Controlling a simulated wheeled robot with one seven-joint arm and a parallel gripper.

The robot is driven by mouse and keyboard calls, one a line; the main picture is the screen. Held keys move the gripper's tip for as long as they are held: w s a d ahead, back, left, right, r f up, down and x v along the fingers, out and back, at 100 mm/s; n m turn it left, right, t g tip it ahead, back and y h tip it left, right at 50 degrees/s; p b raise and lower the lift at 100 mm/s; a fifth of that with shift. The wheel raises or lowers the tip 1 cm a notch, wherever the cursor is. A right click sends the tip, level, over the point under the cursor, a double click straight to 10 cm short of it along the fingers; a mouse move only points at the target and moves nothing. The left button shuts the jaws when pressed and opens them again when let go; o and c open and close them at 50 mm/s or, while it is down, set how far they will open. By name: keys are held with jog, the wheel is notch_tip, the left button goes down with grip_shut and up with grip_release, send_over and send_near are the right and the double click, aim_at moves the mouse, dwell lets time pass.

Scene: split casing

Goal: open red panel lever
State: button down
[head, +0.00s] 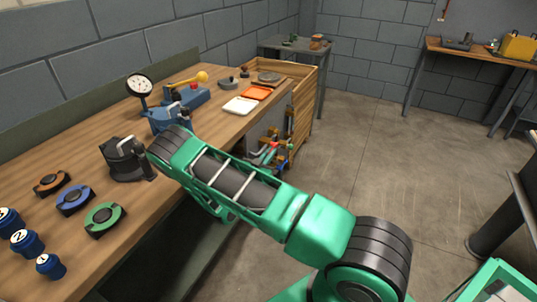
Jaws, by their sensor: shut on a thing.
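I see no clear red panel with a lever. My green arm (312,226) reaches from the lower right to the bench edge, and its far dark joint (166,143) is beside a dark device with a bent grey handle (122,162). My gripper is not visible; the arm hides the area below and behind it. Small red and other coloured parts (270,152) show low at the bench's far end, just beyond the arm. They are too small to tell whether one is the lever.
The wooden bench (110,255) runs along the left wall. It holds blue numbered weights (27,242), coloured ring parts (104,219), a dial gauge (139,86), a blue device with a yellow knob (202,77) and trays (240,105). The floor (370,150) to the right is open.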

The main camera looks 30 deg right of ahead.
jog(key=c, duration=2)
grip_release()
jog(key=shift+w+a+f, duration=0.25)
jog(key=shift+f, duration=0.1)
jog(key=shift+o, duration=0.4)
jog(key=shift+d+r, duration=0.1)
jog(key=shift+r, duration=0.1)
jog(key=v, duration=1)
jog(key=shift+s+a, duration=0.3)
jog(key=shift+d+f, duration=0.1)
